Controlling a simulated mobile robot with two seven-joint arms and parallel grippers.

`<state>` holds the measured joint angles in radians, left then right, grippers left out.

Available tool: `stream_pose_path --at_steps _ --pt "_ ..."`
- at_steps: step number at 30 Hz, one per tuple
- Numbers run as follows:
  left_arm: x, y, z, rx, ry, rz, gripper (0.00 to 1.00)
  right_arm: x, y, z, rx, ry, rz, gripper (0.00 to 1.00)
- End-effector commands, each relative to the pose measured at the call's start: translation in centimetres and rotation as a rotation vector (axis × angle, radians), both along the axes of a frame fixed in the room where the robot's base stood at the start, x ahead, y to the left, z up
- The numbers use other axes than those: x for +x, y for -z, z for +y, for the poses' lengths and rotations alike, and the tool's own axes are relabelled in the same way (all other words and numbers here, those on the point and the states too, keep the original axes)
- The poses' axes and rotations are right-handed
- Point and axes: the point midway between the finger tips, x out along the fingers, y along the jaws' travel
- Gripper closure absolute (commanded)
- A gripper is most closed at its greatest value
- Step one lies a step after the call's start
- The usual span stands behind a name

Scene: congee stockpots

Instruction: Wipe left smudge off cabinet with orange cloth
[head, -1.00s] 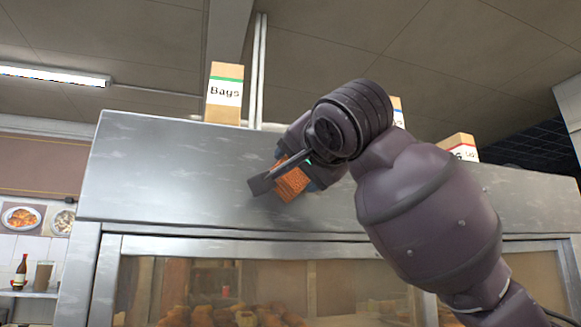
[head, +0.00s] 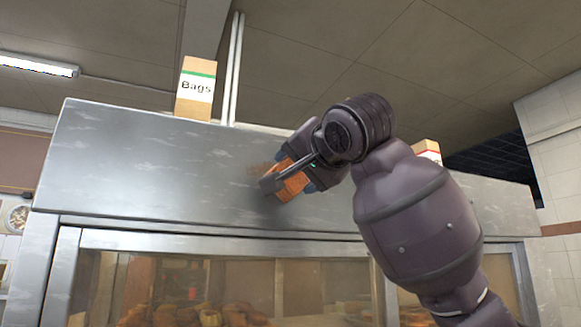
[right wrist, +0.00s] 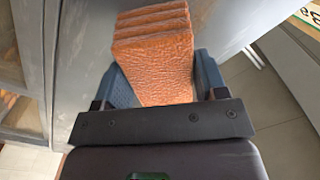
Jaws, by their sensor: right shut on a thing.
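The folded orange cloth (head: 293,186) is held in my right gripper (head: 289,183), in front of the upper metal panel of the cabinet (head: 150,165). In the right wrist view the thick, layered cloth (right wrist: 155,60) sits between the two blue-grey fingers of the gripper (right wrist: 163,82), close to the panel. I cannot tell whether it touches the metal. A faint brownish smudge (head: 258,168) shows on the panel just left of the cloth; part of it may be hidden behind the gripper. My left gripper is not in view.
A box marked "Bags" (head: 195,90) stands on the cabinet top, with another box (head: 428,150) further right, partly hidden by my arm. Glass panes with food behind them (head: 200,290) lie below the metal panel. The panel's left part is clear.

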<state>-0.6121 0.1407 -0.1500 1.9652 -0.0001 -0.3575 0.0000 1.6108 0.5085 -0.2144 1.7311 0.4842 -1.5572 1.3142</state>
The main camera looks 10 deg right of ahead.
Motion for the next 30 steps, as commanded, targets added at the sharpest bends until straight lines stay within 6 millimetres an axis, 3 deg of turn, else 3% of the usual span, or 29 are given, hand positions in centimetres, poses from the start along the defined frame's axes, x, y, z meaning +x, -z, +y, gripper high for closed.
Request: stream_pose_path --at_steps 21,30 --pt "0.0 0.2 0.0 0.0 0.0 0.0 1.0 1.4 0.0 -3.8 0.001 0.003 0.002 0.53" --pt "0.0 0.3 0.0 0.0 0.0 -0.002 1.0 1.2 0.0 -3.6 0.0 0.001 0.001 0.53"
